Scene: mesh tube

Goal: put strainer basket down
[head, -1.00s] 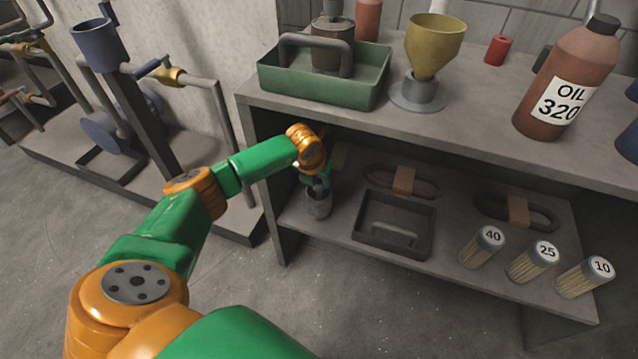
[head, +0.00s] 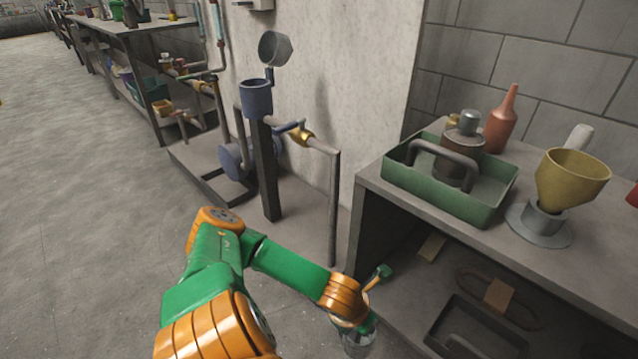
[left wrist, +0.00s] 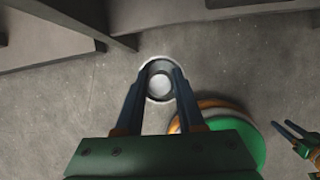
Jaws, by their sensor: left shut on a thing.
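The strainer basket (head: 357,346) is a small grey cup at the bottom edge of the head view, below my left gripper (head: 366,332). In the left wrist view the basket (left wrist: 159,84) is a round rim with a pale disc inside, between the two fingers of my left gripper (left wrist: 161,72). The left gripper is shut on it and holds it in front of the shelf unit, with concrete floor behind it in the wrist view. My right gripper (left wrist: 281,125) shows only in the left wrist view, at the right edge, with its fingers apart and empty.
The shelf unit (head: 393,205) carries a green tote (head: 487,208) and a yellow funnel (head: 571,180) on top. A dark tray (head: 440,322) lies on its lower shelf. A blue cup-shaped housing (head: 256,97) with a raised round lid (head: 275,48) stands on a post at left. Floor is clear at left.

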